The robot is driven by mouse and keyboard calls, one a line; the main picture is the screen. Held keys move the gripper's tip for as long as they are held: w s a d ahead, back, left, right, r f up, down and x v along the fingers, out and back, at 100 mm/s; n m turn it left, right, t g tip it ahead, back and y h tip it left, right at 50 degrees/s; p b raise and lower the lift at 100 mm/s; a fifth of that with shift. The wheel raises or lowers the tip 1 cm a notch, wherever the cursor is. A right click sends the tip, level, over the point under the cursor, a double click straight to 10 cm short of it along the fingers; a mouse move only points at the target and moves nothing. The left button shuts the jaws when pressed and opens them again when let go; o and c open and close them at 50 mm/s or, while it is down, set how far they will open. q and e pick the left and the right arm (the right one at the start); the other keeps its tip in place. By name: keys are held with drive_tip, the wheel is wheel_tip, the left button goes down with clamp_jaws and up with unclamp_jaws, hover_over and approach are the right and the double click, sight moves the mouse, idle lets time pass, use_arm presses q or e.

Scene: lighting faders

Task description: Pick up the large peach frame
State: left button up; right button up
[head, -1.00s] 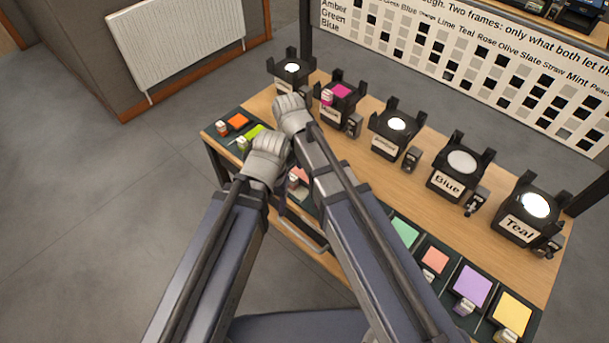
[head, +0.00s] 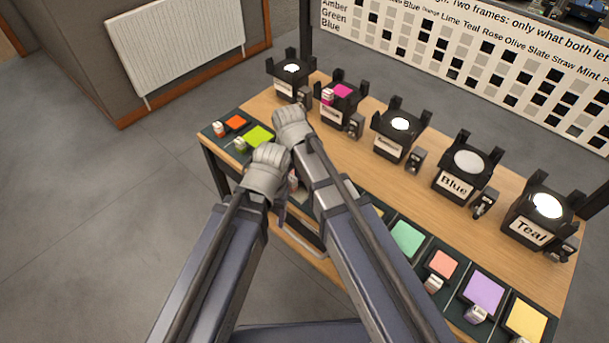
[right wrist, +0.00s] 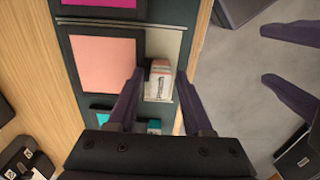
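The large peach frame (right wrist: 103,76) lies flat in the dark rack in the right wrist view. Its pale handle block with a label (right wrist: 160,80) sticks out on its right side. My right gripper (right wrist: 160,74) is open, its two fingers on either side of that handle; I cannot tell whether they touch it. My left gripper (right wrist: 263,55) shows open and empty at the right of the wrist view, over the floor. In the head view my arms hide most of the peach frame, and the fingers of both grippers are hard to see.
A magenta frame (right wrist: 105,4) and a teal one (right wrist: 101,117) lie beside the peach one. The rack's front row also holds a lime frame (head: 258,136) and a smaller coral one (head: 444,263). Black lamps, such as Teal (head: 535,220), stand along the table's back.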

clamp_jaws()
idle(0.6)
wheel_tip(320, 180, up, 20)
drive_tip(key=p, duration=2)
